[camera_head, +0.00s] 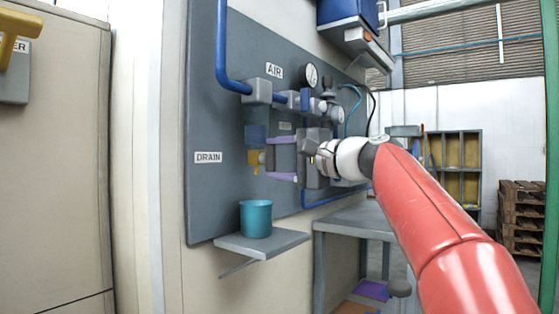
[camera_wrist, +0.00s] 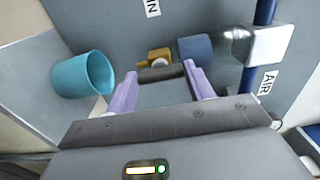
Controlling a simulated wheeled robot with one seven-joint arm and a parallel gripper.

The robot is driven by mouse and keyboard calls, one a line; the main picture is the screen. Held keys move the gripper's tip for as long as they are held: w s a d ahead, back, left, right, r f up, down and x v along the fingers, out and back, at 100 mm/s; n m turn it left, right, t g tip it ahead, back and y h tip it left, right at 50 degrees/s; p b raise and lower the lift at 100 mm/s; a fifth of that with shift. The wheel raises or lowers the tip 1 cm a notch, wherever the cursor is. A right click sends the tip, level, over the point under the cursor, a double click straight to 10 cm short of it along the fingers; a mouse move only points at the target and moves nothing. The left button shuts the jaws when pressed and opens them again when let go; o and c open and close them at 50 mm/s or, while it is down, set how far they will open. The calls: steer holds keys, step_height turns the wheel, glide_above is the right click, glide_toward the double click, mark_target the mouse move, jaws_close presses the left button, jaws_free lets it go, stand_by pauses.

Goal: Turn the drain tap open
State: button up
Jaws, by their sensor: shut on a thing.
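The brass drain tap (camera_head: 254,158) sits on the grey panel, below a blue bowl-shaped part and beside the DRAIN label (camera_head: 208,157). In the wrist view the tap (camera_wrist: 153,57) has a dark handle (camera_wrist: 160,74) lying crosswise between my fingertips. My gripper (camera_head: 268,158) reaches in from the right with its two purple fingers, one above the other. In the wrist view my gripper (camera_wrist: 160,71) is shut on the dark handle, a fingertip at each end of it. How far the tap is turned is not clear.
A teal cup (camera_head: 256,218) stands on a small grey shelf (camera_head: 285,244) below the tap; it also shows in the wrist view (camera_wrist: 80,75). Blue pipe (camera_head: 221,50), a gauge (camera_head: 312,76) and fittings line the panel above. A grey bench (camera_head: 350,220) stands lower right.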

steer(key=shift+f, duration=0.1)
steer(key=o, duration=1)
steer(key=b+v, duration=0.1)
steer(key=v, duration=0.6)
steer(key=shift+s+d, duration=0.25)
steer(key=shift+d, duration=0.05)
